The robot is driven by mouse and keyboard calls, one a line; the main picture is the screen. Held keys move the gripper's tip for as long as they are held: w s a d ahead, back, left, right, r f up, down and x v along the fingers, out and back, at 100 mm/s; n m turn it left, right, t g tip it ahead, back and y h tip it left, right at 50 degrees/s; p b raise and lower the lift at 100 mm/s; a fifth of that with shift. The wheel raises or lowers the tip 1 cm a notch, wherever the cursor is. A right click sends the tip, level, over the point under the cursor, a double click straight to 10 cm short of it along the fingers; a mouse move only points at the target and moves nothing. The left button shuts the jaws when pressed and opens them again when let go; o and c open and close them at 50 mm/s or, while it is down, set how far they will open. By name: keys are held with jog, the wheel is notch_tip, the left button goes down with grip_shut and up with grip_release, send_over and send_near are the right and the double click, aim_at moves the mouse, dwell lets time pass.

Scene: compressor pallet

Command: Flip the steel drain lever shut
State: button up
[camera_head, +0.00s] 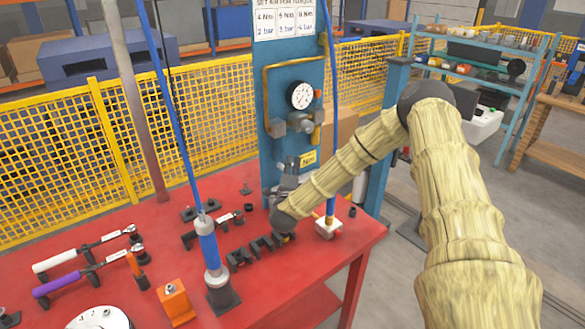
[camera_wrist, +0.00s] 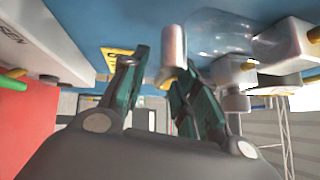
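My gripper (camera_wrist: 161,68) has its two teal-padded fingers apart in the wrist view. A short steel cylinder (camera_wrist: 173,46), perhaps the drain lever, shows at the fingertips, closest to the right one. I cannot tell whether they touch. A small yellow piece (camera_wrist: 163,78) lies just below it. A clear bowl (camera_wrist: 222,35) with pale fittings is to the right. In the head view my wrist is low in front of the blue panel (camera_head: 283,90), below the gauge and regulator (camera_head: 300,122). My arm partly hides that area, and the lever cannot be made out there.
The red table (camera_head: 120,222) carries torque wrenches (camera_head: 85,247), a blue upright tool (camera_head: 209,245), an orange block (camera_head: 175,301) and black holders close to my wrist. A white block (camera_head: 328,228) stands right of it. Yellow mesh fencing (camera_head: 190,110) runs behind.

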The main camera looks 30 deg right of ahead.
jog(key=v, duration=1.2)
dwell(0.5)
